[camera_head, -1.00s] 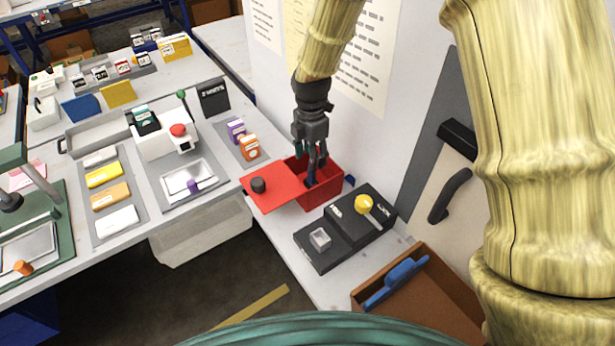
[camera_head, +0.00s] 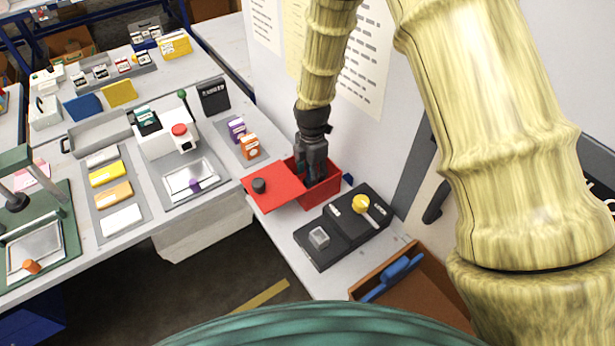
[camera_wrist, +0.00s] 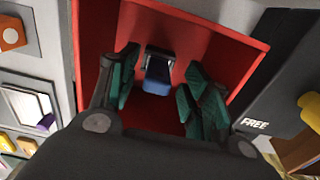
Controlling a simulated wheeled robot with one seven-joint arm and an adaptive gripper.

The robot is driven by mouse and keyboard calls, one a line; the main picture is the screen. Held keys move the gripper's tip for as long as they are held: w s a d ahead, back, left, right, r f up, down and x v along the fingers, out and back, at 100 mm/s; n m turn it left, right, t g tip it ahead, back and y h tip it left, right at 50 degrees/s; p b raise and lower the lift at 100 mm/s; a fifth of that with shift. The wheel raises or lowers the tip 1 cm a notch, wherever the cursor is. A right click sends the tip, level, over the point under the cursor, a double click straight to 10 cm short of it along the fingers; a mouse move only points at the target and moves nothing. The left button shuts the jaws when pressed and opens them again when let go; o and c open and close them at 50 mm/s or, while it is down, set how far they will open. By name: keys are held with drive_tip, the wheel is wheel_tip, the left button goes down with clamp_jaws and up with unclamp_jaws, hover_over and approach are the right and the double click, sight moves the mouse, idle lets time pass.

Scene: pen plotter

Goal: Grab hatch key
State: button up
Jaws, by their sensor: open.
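The hatch key (camera_wrist: 157,75), a small piece with a blue body and a grey top, is inside the red box (camera_wrist: 240,50) in the wrist view. My gripper (camera_wrist: 165,100) is open, its green-padded fingers on either side of the key and apart from it. In the head view my gripper (camera_head: 311,178) reaches down into the red box (camera_head: 322,192); the key is hidden there by the fingers and box wall.
The red lid (camera_head: 275,187) with a black knob lies left of the box opening. A black unit (camera_head: 345,225) with a yellow knob stands in front of it. A brown bin (camera_head: 425,290) with a blue handle is at the lower right. The wall rises close behind.

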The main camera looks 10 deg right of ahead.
clamp_jaws()
idle(0.3)
